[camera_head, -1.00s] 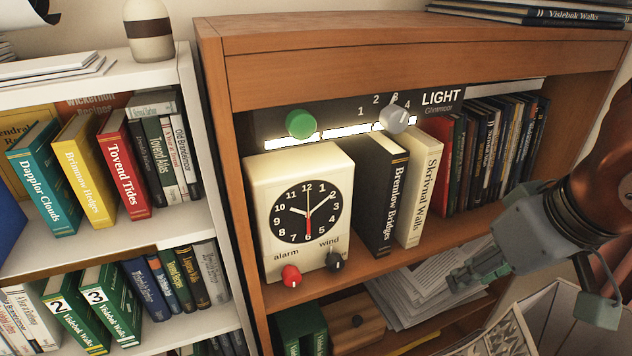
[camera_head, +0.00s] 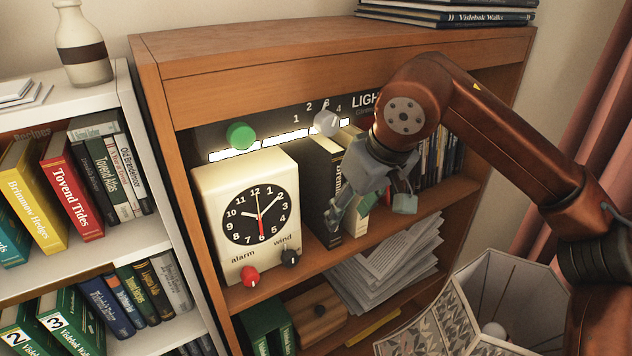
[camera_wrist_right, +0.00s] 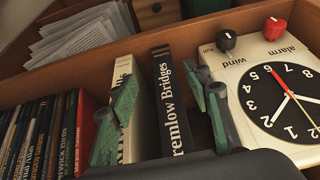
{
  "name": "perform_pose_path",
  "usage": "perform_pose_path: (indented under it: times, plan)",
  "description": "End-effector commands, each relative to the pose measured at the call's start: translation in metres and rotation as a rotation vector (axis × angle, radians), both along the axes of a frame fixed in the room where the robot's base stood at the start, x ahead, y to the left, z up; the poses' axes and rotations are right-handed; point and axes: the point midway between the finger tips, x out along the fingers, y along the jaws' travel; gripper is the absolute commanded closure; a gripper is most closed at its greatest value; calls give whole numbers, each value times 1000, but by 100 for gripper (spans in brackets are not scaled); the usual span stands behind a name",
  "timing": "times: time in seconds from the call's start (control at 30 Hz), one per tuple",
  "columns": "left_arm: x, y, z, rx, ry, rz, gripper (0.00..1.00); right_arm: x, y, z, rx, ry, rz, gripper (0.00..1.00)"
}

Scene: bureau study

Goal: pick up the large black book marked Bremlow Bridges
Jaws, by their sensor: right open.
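The large black book marked Bremlow Bridges (camera_head: 320,165) stands upright on the brown shelf, between the clock and the cream Skrivnal Walls book (camera_head: 352,228). My right gripper (camera_head: 342,208) is in front of these books and hides much of both. In the right wrist view, the black book's spine (camera_wrist_right: 170,108) shows between the two spread fingers of the right gripper (camera_wrist_right: 164,92). One finger is over the cream book's spine (camera_wrist_right: 120,72); the other is on the clock side. The gripper is open; I cannot tell whether a finger touches the book. My left gripper is not in view.
The cream clock (camera_head: 206,190) with alarm and wind knobs stands close beside the black book. A row of thinner books (camera_head: 437,155) stands to the right. Loose papers (camera_head: 385,265) lie on the shelf below.

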Motion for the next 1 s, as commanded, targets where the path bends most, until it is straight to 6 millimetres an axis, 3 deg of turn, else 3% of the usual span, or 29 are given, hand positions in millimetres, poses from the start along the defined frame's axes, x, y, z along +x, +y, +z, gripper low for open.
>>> perform_pose_path:
  times: [0.1,0.23,0.33,0.47,0.53,1.0]
  plan:
    - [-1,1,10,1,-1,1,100,14,12,3,-1,2,2,55]
    - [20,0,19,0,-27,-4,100,30,23,3,-1,1,1,55]
    - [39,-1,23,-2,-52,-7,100,31,23,-8,0,-1,2,55]
    - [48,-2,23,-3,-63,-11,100,31,24,-10,1,0,1,55]
    - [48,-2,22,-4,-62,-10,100,31,24,-10,1,0,1,55]
    - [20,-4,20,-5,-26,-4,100,31,24,-10,1,-1,2,88]
